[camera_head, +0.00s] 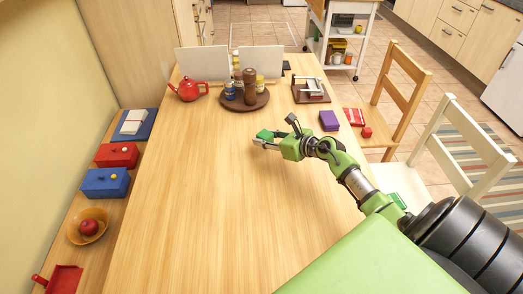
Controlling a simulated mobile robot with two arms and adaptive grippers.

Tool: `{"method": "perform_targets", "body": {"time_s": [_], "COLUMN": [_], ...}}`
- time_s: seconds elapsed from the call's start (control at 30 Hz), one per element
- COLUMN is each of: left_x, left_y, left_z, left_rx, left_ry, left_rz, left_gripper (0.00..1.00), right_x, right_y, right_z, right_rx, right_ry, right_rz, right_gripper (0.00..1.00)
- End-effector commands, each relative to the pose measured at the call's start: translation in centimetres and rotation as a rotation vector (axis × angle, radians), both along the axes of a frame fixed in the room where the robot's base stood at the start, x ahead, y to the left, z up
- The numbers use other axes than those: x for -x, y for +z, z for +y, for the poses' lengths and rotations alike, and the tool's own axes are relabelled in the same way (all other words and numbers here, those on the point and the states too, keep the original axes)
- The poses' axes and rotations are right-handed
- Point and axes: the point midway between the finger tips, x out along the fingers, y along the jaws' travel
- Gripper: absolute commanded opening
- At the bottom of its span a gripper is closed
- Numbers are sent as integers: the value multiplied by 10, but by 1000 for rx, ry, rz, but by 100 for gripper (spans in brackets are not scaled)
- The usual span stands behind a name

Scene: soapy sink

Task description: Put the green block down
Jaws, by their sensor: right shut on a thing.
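My right gripper (262,139) reaches in from the right over the middle of the wooden table. It is shut on the green block (265,134), which shows as a small green patch at the fingertips. The gripper's own green body hides part of that area. I cannot tell whether the block touches the table or is just above it. My left gripper is not in view.
The table (190,210) is bare in front and to the left. A brown round tray (228,103) with jars, a red teapot (188,90) and a napkin holder (312,92) stand at the back. A purple block (328,120) lies near the right edge. Chairs stand at right.

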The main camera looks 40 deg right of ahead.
Motion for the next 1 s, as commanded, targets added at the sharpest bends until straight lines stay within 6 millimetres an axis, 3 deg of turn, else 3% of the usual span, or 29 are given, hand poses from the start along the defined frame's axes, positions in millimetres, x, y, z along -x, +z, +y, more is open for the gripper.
{"method": "perform_targets", "body": {"time_s": [0.23, 0.47, 0.9, 0.93, 1.0], "left_x": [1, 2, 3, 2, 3], "left_y": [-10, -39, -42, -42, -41], "left_z": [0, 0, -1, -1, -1], "left_rx": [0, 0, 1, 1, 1], "left_ry": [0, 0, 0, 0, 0], "left_rz": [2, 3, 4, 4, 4], "left_gripper": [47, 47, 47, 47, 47], "right_x": [-7, -7, -7, -7, -7], "right_y": [-15, -44, -48, -48, -47], "right_z": [10, 10, 9, 9, 9], "right_rx": [-2, -1, 1, 0, 0], "right_ry": [-1, 0, 0, 0, 0], "right_rz": [-1, -1, 0, 1, 0], "right_gripper": [9, 9, 9, 33, 47]}}
